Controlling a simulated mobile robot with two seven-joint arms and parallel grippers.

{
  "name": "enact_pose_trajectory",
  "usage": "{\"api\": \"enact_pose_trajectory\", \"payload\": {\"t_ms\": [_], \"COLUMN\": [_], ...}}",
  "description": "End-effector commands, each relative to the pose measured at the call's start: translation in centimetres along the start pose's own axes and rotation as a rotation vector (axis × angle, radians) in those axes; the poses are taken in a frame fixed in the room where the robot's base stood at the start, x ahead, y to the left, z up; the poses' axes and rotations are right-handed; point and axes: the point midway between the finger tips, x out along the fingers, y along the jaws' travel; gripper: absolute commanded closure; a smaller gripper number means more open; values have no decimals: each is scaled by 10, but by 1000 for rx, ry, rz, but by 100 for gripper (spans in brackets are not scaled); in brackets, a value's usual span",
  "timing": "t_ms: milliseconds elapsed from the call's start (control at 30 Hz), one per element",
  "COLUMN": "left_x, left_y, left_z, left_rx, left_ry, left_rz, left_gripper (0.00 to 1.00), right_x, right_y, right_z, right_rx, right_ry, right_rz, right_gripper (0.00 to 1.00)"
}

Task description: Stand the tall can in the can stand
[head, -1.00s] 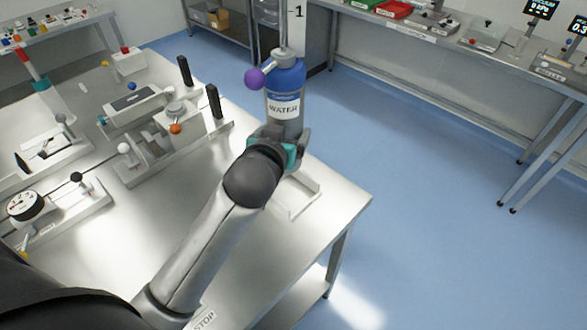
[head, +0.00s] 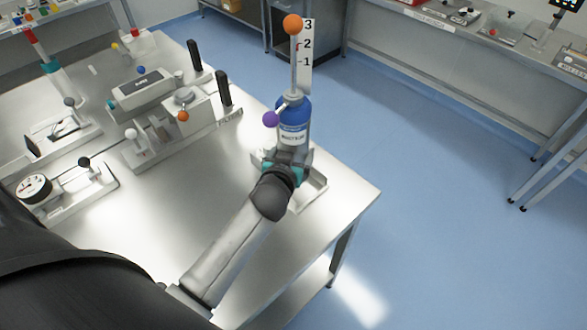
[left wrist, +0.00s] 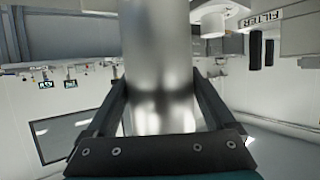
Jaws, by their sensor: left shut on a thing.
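The tall can (head: 293,132) is blue and grey with a white label and is upright near the table's right corner. My left gripper (head: 286,163) is shut around its lower part. In the left wrist view the can (left wrist: 158,60) is a shiny grey cylinder between the fingers of my left gripper (left wrist: 158,108). The can stand (head: 318,188), a pale metal frame, shows around and below the gripper. The can's bottom is hidden behind the gripper, so I cannot tell whether it rests in the stand. My right gripper is not in view.
A rod with an orange ball (head: 292,24) and a white scale numbered 1 to 3 (head: 306,45) show above the can. A purple ball (head: 270,119) is at its left. Fixtures with black handles (head: 223,88) and a dial (head: 34,188) stand left. The front tabletop is clear.

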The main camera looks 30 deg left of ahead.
Motion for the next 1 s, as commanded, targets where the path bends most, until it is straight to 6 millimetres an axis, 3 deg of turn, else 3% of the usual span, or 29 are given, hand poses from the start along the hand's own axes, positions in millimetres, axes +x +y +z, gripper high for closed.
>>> {"api": "enact_pose_trajectory", "payload": {"t_ms": [467,900,933,1000], "left_x": [21,23,23,22], "left_y": [0,0,0,0], "left_z": [45,50,53,52], "left_rx": [-1,-1,-1,0], "left_ry": [7,8,2,2], "left_rz": [0,1,-1,-1], "left_gripper": [100,100,11,3], "right_x": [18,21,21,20], "right_y": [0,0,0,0], "right_z": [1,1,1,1], "right_rx": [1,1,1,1], "right_ry": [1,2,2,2], "right_rz": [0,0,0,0], "right_gripper": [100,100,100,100]}}
